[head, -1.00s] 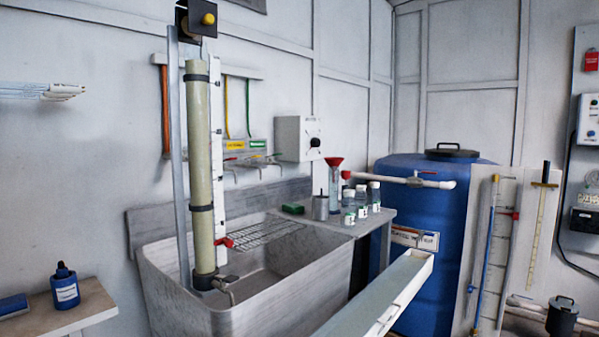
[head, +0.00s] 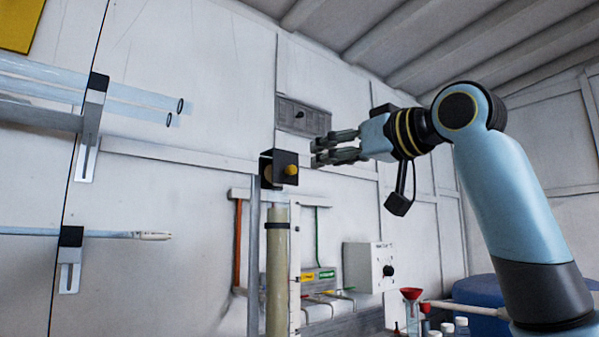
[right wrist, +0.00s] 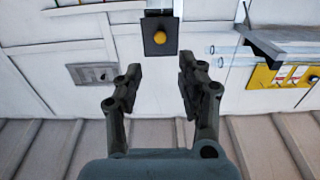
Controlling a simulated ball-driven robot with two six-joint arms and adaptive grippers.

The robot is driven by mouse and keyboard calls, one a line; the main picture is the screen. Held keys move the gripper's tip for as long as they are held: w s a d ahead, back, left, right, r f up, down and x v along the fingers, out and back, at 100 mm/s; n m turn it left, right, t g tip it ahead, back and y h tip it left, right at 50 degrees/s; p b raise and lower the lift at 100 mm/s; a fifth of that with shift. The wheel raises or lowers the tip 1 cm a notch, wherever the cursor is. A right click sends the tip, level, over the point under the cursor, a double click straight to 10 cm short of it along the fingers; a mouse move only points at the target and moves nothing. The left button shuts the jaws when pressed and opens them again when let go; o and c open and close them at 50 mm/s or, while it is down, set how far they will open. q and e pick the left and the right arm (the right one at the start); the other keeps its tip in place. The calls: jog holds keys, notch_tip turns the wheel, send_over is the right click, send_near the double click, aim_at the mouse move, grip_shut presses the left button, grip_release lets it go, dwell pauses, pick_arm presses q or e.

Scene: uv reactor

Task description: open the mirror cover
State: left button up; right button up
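The mirror cover appears to be the black square plate (head: 284,160) with a yellow knob (head: 291,170), on top of the tall pale-green column (head: 277,270). The plate looks closed, though I cannot be sure. My right gripper (head: 316,152) is in the air to the right of the knob, fingers pointing left, not touching it. In the right wrist view the gripper (right wrist: 160,82) is open and empty, with the plate (right wrist: 151,48) and knob (right wrist: 160,38) beyond the gap between its fingertips. My left gripper is not in view.
Clear tubes (head: 110,92) on wall brackets reach out at the left. A grey wall vent (head: 303,117) is behind my gripper. A white control box (head: 369,267), a red funnel (head: 411,294) and a blue tank (head: 485,292) are lower right. Air around the knob is free.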

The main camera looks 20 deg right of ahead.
aim_at(294, 169)
jog(key=p+x, duration=0.1)
jog(key=x, duration=0.8)
jog(key=shift+w+a+f, duration=0.1)
jog(key=shift+w+f, duration=0.05)
grip_shut()
